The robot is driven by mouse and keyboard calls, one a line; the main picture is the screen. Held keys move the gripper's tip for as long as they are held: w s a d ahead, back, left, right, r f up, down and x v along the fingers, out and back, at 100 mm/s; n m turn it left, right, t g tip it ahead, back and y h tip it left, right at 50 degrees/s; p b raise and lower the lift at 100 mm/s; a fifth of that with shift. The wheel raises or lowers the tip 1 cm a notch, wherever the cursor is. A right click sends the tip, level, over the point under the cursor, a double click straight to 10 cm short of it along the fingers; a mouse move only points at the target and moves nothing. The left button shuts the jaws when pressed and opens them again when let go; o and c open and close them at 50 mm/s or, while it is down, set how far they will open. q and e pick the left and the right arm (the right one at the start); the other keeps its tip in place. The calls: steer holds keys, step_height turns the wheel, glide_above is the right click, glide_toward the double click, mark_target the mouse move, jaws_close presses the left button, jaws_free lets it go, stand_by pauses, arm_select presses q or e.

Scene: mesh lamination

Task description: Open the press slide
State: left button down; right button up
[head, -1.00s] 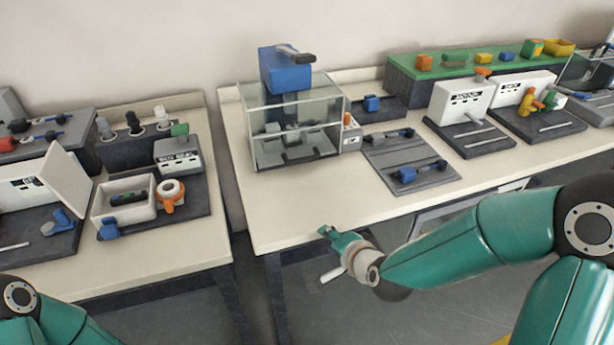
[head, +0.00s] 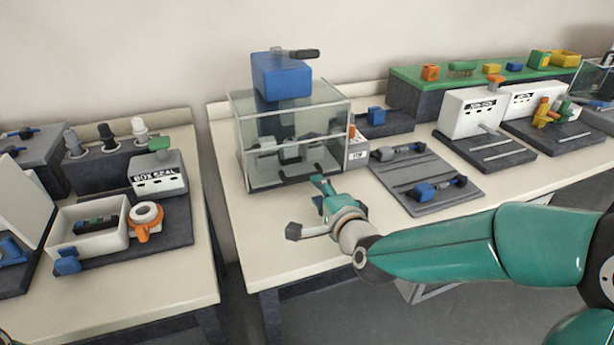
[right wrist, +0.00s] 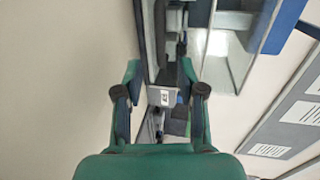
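The press (head: 282,76) stands on the right-hand table, with a blue head above a clear-walled enclosure (head: 335,118). Dark and grey parts lie inside, low behind the front pane; I cannot tell for sure which of them is the slide. My right gripper (head: 307,206) is open and empty, just in front of the enclosure's lower front edge and apart from it. In the right wrist view its two fingers (right wrist: 160,72) are spread, with a small labelled grey block (right wrist: 162,97) showing between them. My left gripper is out of view.
A grey mat (head: 410,176) with blue-ended tools lies right of the press. White machines (head: 470,110) stand farther right. A box-seal station (head: 158,175) is on the left table, across a gap. The table front below my right gripper is clear.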

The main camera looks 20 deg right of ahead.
mark_target(306, 175)
steer(key=x, duration=0.8)
steer(key=shift+w+f, duration=0.15)
steer(key=shift+w, duration=0.2)
jaws_close()
steer(key=shift+s, duration=0.1)
